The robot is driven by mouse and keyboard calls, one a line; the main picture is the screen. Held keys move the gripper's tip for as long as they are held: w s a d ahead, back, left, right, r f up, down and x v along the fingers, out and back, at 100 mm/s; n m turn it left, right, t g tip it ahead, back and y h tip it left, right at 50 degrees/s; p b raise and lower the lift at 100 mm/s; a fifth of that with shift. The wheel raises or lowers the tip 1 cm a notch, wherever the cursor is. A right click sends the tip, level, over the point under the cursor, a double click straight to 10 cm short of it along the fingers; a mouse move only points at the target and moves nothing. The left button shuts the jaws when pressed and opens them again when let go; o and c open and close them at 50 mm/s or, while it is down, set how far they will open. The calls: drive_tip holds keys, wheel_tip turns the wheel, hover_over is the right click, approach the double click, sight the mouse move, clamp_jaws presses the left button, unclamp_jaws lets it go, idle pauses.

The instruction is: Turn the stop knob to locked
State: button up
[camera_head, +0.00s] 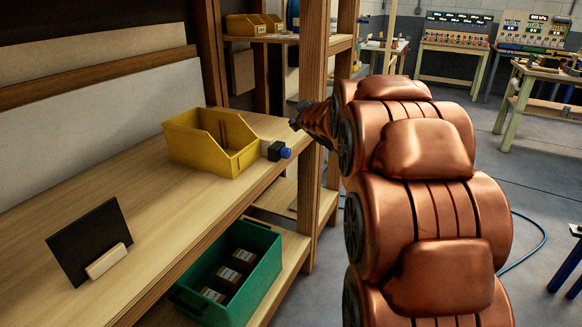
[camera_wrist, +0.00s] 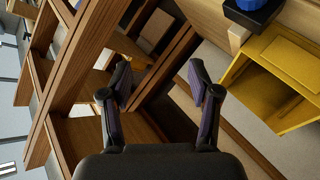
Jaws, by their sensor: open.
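The stop knob (camera_head: 285,153) is a small blue knob on a black block (camera_head: 274,150) at the front edge of the wooden shelf (camera_head: 205,205), just right of the yellow bin. In the wrist view the blue knob (camera_wrist: 250,4) shows at the top right, partly cut off by the frame edge, with its black base (camera_wrist: 252,18) below it. My gripper (camera_wrist: 162,82) is open and empty, with the knob outside its fingers, up and to the right. In the head view my gripper (camera_head: 298,121) is small and dark, above and slightly right of the knob. The knob's marking cannot be read.
A yellow bin (camera_head: 190,149) stands left of the knob. A wooden post (camera_head: 311,190) rises close to its right. A black panel in a holder (camera_head: 86,240) stands at the front left. A green crate (camera_head: 262,240) with dark boxes sits on the lower shelf. Workbenches stand far behind.

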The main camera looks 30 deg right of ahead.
drive_tip(key=w+d+n+t+y+b, duration=0.2)
drive_tip(key=w+d+n, duration=0.1)
drive_tip(key=n+y+b, duration=0.8)
drive_tip(key=n+y, duration=0.3)
drive_tip(key=y, duration=0.2)
approach(289, 154)
drive_tip(key=x, duration=0.3)
drive_tip(key=shift+x, duration=3.15)
drive_tip(key=shift+c, duration=0.3)
drive_tip(key=c, duration=1.1)
